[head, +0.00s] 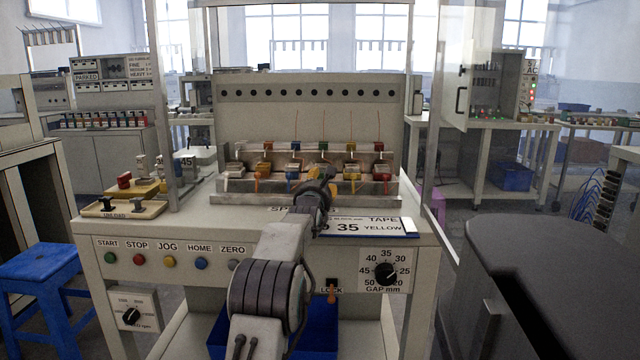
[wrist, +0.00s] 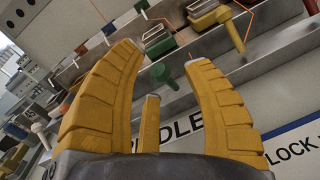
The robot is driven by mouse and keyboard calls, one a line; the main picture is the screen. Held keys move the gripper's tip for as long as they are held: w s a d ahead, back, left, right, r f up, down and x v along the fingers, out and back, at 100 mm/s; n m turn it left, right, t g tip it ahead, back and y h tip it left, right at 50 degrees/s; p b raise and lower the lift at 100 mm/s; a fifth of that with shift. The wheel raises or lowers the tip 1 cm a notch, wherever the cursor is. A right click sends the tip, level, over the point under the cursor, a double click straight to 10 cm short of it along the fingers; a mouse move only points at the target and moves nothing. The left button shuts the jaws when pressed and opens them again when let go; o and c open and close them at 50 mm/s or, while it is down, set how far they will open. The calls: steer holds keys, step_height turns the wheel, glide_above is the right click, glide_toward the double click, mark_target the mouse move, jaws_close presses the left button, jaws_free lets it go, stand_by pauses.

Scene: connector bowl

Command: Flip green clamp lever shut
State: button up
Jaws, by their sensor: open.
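The green clamp lever (wrist: 163,74) shows in the wrist view as a short green piece with a round end. Nothing is held, and I cannot tell how far the lever lies beyond the tips. In the head view my gripper (head: 322,182) is in front of the middle of the row and hides much of the green clamp.
In the head view a red lever (head: 382,177) is at the row's right end.

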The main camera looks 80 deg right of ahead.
steer(key=shift+d, duration=0.9)
steer(key=shift+d, duration=0.1)
steer(key=shift+c, duration=0.3)
jaws_close()
